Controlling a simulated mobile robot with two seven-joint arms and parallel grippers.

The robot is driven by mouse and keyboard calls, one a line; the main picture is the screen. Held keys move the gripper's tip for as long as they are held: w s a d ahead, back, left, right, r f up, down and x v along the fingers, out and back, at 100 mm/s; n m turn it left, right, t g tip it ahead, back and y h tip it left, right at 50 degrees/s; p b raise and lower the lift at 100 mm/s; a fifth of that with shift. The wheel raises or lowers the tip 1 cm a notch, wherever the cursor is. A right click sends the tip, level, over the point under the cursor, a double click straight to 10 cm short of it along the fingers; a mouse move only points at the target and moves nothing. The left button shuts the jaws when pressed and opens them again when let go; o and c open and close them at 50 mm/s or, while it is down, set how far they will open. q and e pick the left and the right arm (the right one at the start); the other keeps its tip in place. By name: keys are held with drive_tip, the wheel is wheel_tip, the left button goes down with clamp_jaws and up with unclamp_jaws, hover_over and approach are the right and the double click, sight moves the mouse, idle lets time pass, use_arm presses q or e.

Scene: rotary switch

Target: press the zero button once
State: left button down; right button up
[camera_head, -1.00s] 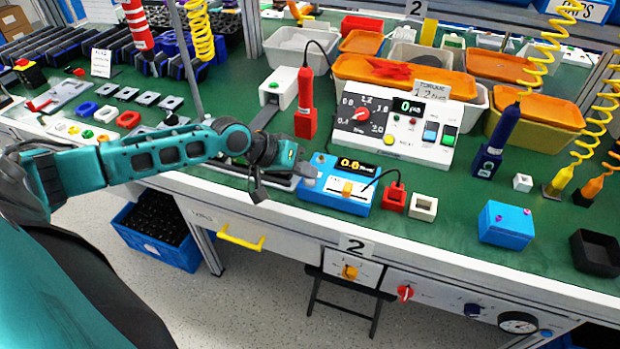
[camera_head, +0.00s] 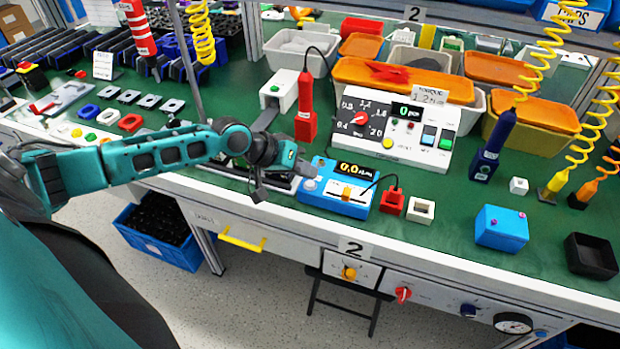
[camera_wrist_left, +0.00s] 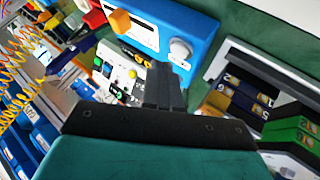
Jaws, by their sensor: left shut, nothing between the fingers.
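A blue tester (camera_head: 336,203) with a dark display and an orange-yellow knob stands near the table's front edge. A round pale grey button (camera_head: 310,184) is at the left of its face; no zero label is legible. In the left wrist view, the grey button (camera_wrist_left: 181,49) shows beyond my fingers. My left gripper (camera_head: 301,168) is at the tester's left end, just above and left of the button in the head view. The left wrist view shows its black fingers (camera_wrist_left: 164,88) shut and empty. I cannot tell whether they touch the tester. My right gripper is out of view.
A white console (camera_head: 398,128) with a dial and several buttons stands behind the tester. A red handheld tool (camera_head: 306,118) stands behind my gripper. A red block (camera_head: 392,201) and a white block (camera_head: 421,210) sit right of the tester.

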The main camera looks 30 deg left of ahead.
sight(306, 184)
use_arm(q)
drive_tip(key=shift+r+p, duration=0.4)
drive_tip(key=shift+r, duration=2.1)
drive_tip(key=s+d+f, duration=0.1)
drive_tip(key=d+f, duration=0.1)
drive_tip(key=s+d+f+m, duration=0.1)
drive_tip(key=d+f, duration=0.1)
drive_tip(key=s+d+f+m, duration=0.1)
drive_tip(key=d+f, duration=0.2)
drive_tip(key=shift+s+t+h, duration=0.25)
drive_tip(key=shift+t+h, duration=0.05)
drive_tip(key=shift+m+t, duration=0.5)
drive_tip(key=shift+t, duration=0.1)
drive_tip(key=s+d+f, duration=0.3)
drive_tip(key=s+d, duration=0.1)
drive_tip(key=shift+f, duration=0.3)
drive_tip(key=s+d+f+m+t+y, duration=0.1)
drive_tip(key=s+d+f+y, duration=0.1)
drive_tip(key=s, duration=0.7)
wheel_tip(306, 184, down, 2)
drive_tip(key=shift+s+f+m+y, duration=0.1)
drive_tip(key=shift+s+m+y, duration=0.15)
drive_tip(key=shift+y, duration=0.65)
